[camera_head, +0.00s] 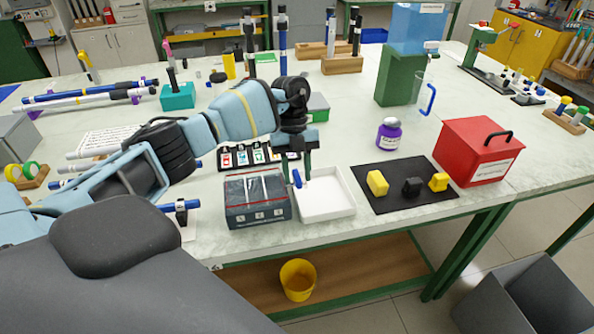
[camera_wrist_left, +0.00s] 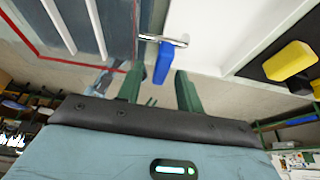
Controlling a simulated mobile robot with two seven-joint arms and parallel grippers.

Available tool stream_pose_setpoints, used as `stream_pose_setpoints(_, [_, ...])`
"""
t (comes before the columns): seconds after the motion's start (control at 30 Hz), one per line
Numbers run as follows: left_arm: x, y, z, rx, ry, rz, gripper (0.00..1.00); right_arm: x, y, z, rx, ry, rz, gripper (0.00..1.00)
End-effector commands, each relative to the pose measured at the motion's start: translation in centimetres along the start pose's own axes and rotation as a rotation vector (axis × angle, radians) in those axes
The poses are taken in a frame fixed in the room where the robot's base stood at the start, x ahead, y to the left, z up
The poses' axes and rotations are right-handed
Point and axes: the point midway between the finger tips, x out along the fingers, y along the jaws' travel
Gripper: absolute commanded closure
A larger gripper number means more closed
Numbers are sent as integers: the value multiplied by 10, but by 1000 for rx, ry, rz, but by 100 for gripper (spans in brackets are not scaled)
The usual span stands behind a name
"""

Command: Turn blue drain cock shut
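The blue drain cock handle (camera_head: 297,178) is at the right side of a grey tank with a clear top (camera_head: 257,214), beside a white tray (camera_head: 326,209). In the left wrist view, the blue handle (camera_wrist_left: 163,62) hangs from a thin metal spout (camera_wrist_left: 172,41) and lies across the spout's line. My left gripper (camera_head: 296,176) is above the cock, fingers pointing down. In the left wrist view, its fingers (camera_wrist_left: 158,78) are apart, with the handle's end near the gap between the tips. I cannot tell whether they touch it. My right gripper is not in view.
A black mat (camera_head: 404,200) with yellow and black blocks lies right of the tray, next to a red box (camera_head: 480,151). A purple-labelled jar (camera_head: 389,134) stands behind the mat. A card strip (camera_head: 245,156) lies behind the tank.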

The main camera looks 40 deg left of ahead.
Motion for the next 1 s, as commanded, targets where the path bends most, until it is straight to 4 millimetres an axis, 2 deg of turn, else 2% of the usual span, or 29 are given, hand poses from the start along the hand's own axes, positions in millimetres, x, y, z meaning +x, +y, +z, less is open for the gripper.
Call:
stream_pose_setpoints(0.13, [-11,0,1,0,-1,-2,64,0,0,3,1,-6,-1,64])
stream_pose_setpoints(0.4, [-53,0,1,0,-1,-2,64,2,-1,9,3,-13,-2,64])
stream_pose_setpoints(0.6, [-73,0,0,-1,0,0,64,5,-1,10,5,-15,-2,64])
stream_pose_setpoints(1.0, [-78,0,0,0,0,0,64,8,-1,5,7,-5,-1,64])
